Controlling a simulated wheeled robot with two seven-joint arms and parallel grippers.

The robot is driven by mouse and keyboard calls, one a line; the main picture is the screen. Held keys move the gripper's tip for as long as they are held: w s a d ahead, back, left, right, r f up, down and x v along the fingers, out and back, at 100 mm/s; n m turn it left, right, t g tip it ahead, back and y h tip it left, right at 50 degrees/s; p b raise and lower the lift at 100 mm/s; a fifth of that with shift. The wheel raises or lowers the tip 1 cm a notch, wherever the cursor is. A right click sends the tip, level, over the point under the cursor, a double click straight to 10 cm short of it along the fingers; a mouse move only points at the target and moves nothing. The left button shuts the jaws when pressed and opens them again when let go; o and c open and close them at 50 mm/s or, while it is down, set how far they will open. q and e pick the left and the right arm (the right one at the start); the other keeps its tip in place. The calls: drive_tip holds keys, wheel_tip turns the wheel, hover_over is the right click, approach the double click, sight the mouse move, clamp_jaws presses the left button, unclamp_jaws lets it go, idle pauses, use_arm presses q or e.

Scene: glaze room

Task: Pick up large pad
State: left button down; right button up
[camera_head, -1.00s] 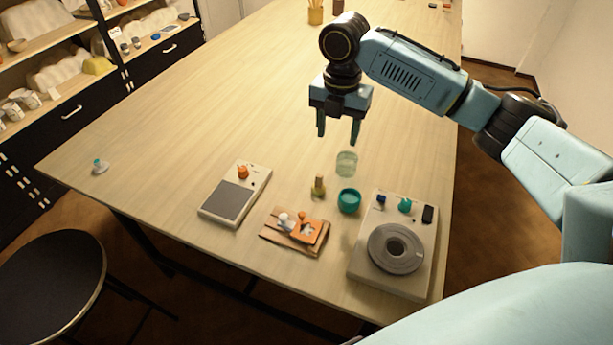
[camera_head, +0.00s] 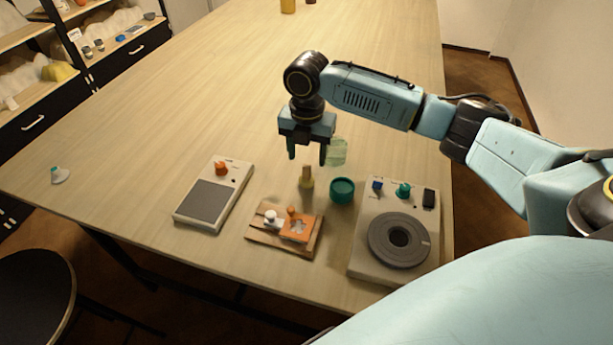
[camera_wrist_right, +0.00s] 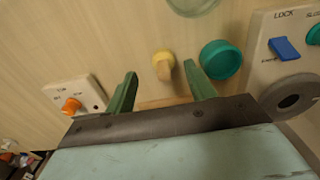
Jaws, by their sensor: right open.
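No thing here is plainly marked as the large pad. A small upright piece with a tan handle and yellowish foot (camera_head: 306,178) stands on the table; it also shows between the fingers in the right wrist view (camera_wrist_right: 163,63). A wooden board (camera_head: 312,248) in front of it bears an orange plate with a knob (camera_head: 296,226) and a white knobbed piece (camera_head: 271,217). My right gripper (camera_head: 307,160) is open and empty, pointing down above and just behind the upright piece; it also shows in the right wrist view (camera_wrist_right: 160,72). My left gripper is out of view.
A teal cup (camera_head: 342,190) and a clear glass (camera_head: 337,151) stand close right of the gripper. A device with a dark disc (camera_head: 360,268) is at right, another with a grey plate (camera_head: 205,200) at left.

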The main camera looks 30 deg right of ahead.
sight(307, 165)
drive_tip(key=f, duration=0.3)
drive_tip(key=s+f, duration=0.1)
drive_tip(key=shift+a+f, duration=0.35)
drive_tip(key=shift+f, duration=0.45)
drive_tip(key=c, duration=1.1)
